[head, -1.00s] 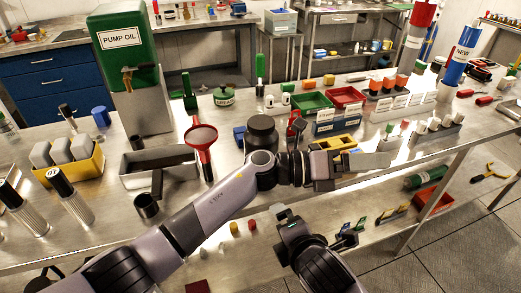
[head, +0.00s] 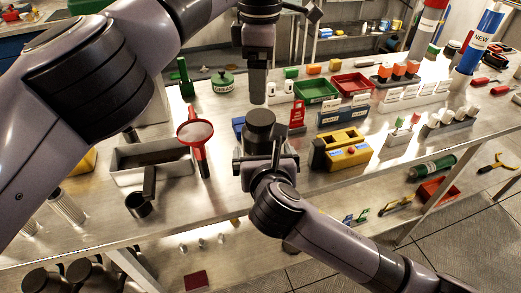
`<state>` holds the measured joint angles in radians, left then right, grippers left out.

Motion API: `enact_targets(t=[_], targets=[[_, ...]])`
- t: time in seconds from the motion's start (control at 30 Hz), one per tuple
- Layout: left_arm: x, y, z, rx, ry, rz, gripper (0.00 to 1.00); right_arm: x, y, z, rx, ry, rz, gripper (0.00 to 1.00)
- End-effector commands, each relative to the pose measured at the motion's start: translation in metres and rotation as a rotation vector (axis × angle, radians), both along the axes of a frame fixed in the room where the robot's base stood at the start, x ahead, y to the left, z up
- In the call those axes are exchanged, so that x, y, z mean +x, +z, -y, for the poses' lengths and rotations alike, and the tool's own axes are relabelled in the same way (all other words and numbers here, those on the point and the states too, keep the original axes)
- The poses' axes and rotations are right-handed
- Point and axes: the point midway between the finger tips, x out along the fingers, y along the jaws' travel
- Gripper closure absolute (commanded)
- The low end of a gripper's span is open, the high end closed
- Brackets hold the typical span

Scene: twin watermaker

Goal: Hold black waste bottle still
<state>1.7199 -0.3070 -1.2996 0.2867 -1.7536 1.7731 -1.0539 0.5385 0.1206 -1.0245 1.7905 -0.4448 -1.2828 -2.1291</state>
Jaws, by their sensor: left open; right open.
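The black waste bottle (head: 262,129) stands upright on the steel bench in the middle of the head view, its wide dark cap on top. My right gripper (head: 264,155) reaches in from the lower right at the bottle's near side. Its jaws are open and spread to the left and right of the bottle's lower body; I cannot tell whether they touch it. The gripper hides the bottle's lower front. My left gripper (head: 258,98) points down just above and behind the cap in the picture. It is open, seen edge-on, with nothing visible in it.
A yellow block (head: 343,148), a blue labelled box (head: 343,116) and green (head: 316,91) and red (head: 352,85) trays are at right. My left arm covers the left side.

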Motion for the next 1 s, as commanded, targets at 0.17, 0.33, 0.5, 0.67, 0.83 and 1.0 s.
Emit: enact_targets(t=[0.17,0.33,0.5,0.67,0.83,1.0], targets=[[0.000,-0.001,0.001,-0.003,-0.001,0.000,0.13,0.018,-0.008,-0.001,0.002,-0.003,-0.002,0.00],[0.000,-0.001,0.001,-0.005,-0.001,-0.001,0.13,0.039,-0.016,-0.004,0.003,-0.002,-0.002,0.00],[0.000,-0.001,0.001,-0.006,-0.001,-0.001,0.13,0.053,-0.022,-0.005,0.004,-0.002,-0.002,0.00],[0.000,-0.001,0.001,-0.006,-0.001,-0.001,0.13,0.060,-0.025,-0.006,0.006,-0.001,-0.003,0.00],[0.000,-0.001,0.001,-0.006,-0.001,0.000,0.13,0.062,-0.026,-0.006,0.006,0.000,-0.002,0.00],[0.000,-0.001,0.001,-0.006,-0.001,0.000,0.13,0.061,-0.026,-0.006,0.006,-0.001,-0.002,0.10]])
